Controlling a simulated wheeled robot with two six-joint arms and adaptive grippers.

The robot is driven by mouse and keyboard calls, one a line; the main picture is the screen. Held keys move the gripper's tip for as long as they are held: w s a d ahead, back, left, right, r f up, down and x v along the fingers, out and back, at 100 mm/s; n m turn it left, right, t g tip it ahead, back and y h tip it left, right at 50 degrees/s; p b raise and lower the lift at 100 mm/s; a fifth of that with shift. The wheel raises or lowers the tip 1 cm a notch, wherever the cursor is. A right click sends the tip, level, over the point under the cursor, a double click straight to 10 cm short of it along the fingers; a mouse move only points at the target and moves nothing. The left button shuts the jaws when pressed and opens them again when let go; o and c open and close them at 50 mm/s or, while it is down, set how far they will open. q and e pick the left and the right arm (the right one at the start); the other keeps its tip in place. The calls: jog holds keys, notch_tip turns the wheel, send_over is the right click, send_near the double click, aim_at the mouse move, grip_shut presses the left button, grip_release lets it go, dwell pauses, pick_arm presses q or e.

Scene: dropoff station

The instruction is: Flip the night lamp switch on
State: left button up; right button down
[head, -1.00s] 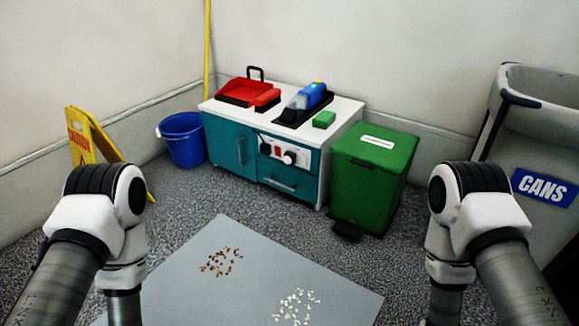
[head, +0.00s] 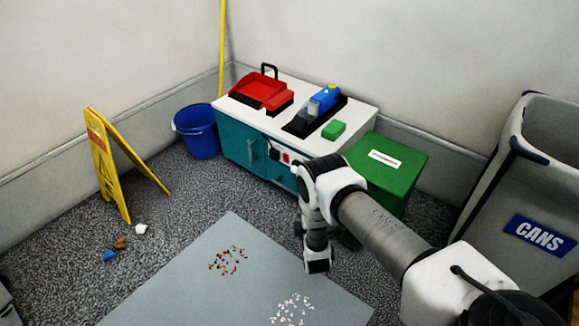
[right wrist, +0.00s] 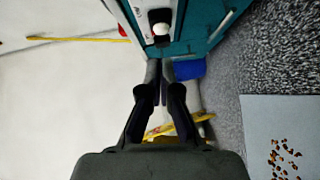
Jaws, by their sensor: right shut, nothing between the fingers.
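The teal cabinet (head: 236,146) with a white top stands against the back wall. Its white control panel (head: 279,153) carries a small red switch (head: 286,157). My right arm hides the right part of the panel in the head view. In the right wrist view the panel (right wrist: 143,8) is at the top, with a black knob (right wrist: 160,26) with a pale face. My right gripper (right wrist: 160,66) is shut and empty, its tips below the knob in that picture. Whether they touch the cabinet I cannot tell. No night lamp is recognisable. My left gripper is out of view.
A red dustpan (head: 262,91), a blue handheld vacuum (head: 325,98) and a green sponge (head: 334,130) lie on the cabinet. A green bin (head: 390,172) stands right beside it, a blue bucket (head: 197,131) left.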

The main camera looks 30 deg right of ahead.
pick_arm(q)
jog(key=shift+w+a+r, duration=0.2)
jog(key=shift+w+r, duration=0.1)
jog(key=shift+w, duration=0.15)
pick_arm(e)
jog(key=shift+s+f+g, duration=0.3)
jog(key=shift+s+f, duration=0.05)
jog(key=shift+f, duration=0.05)
pick_arm(q)
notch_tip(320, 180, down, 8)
jog(key=b, duration=0.7)
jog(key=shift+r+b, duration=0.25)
jog(key=shift+b, duration=0.05)
pick_arm(e)
jog(key=s+d+x, duration=0.1)
jog(key=d+x, duration=0.1)
jog(key=x, duration=1)
jog(key=shift+w+d, duration=0.3)
jog(key=shift+d, duration=0.2)
